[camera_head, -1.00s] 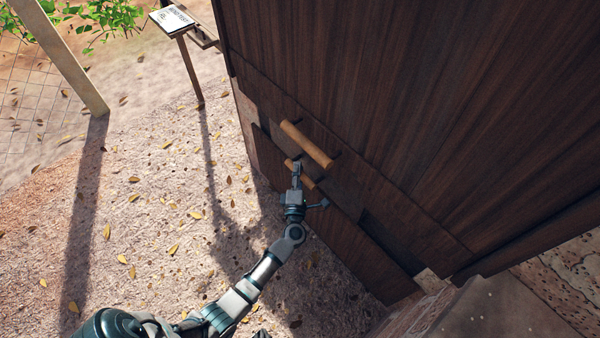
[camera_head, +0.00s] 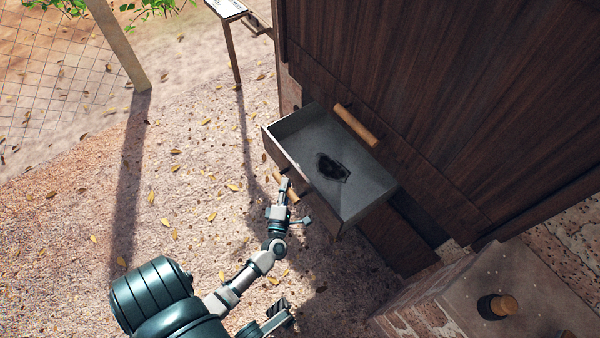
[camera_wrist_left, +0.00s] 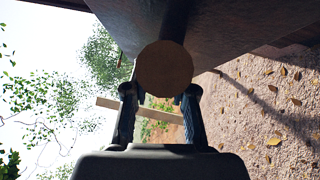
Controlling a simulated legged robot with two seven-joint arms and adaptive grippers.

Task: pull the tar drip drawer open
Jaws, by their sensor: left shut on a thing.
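The tar drip drawer (camera_head: 285,152) stands pulled out from the dark wooden cabinet in the head view. Its grey metal inside shows, with a black tar patch (camera_head: 332,168) on the bottom. My left gripper (camera_head: 284,184) is shut on the drawer's round wooden handle (camera_head: 293,197) at the drawer front. In the left wrist view the handle's round end (camera_wrist_left: 165,68) sits between the two fingers (camera_wrist_left: 160,103), below the dark drawer face. The fingers hide part of the handle in the head view. What may be my right gripper shows small at the bottom; its jaws are unclear.
The dark wooden cabinet (camera_head: 420,90) rises behind the drawer, with another wooden handle (camera_head: 356,126) above it. A brick ledge (camera_head: 470,290) with a wooden-topped knob (camera_head: 503,305) stands at the lower right. Leaf-strewn ground (camera_head: 190,215) lies open at left.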

